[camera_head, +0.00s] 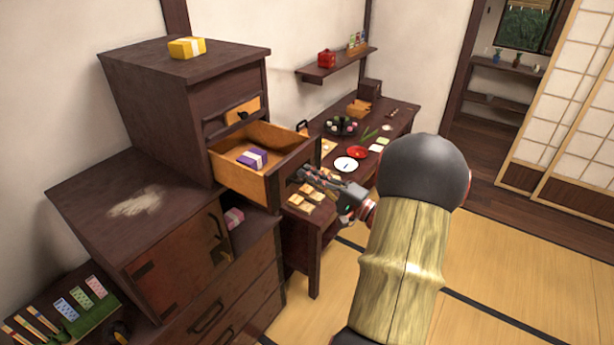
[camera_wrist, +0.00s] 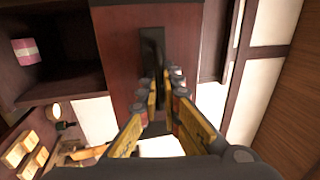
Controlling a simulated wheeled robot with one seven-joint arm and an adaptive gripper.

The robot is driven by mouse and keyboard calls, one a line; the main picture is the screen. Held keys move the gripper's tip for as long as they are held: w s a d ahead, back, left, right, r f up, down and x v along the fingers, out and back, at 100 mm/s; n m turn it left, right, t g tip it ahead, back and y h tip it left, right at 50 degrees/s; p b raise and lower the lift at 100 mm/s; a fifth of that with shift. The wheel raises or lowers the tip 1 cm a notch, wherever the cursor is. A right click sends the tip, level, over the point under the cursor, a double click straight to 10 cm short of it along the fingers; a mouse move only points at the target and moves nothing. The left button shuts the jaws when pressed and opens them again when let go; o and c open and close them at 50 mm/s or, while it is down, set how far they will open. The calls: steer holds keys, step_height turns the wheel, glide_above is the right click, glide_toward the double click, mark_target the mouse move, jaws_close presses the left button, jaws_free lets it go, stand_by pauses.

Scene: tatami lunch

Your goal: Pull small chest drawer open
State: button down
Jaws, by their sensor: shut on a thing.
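The small chest drawer (camera_head: 240,180) stands pulled well out of the dark wooden chest (camera_head: 160,95) in the head view. Its inside is light wood, and a purple box with a pale band (camera_head: 252,158) lies in it. My gripper (camera_head: 308,178) is at the drawer's front, partly hidden by my arm. In the wrist view, my gripper's fingers (camera_wrist: 160,88) are shut on the black drawer handle (camera_wrist: 152,52), which runs along the dark drawer front (camera_wrist: 118,45). The handle's gripped part is mostly hidden between the fingers.
A yellow box (camera_head: 187,48) sits on the chest. A lower cubby holds a pink box (camera_head: 234,217), also in the wrist view (camera_wrist: 25,51). A low table (camera_head: 314,252) with dishes stands behind the gripper. Tatami floor (camera_head: 490,265) at right is clear.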

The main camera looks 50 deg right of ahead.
steer(key=shift+f, duration=0.15)
steer(key=c, duration=2.3)
jaws_free()
steer(key=v, duration=1.2)
steer(key=shift+m, duration=0.3)
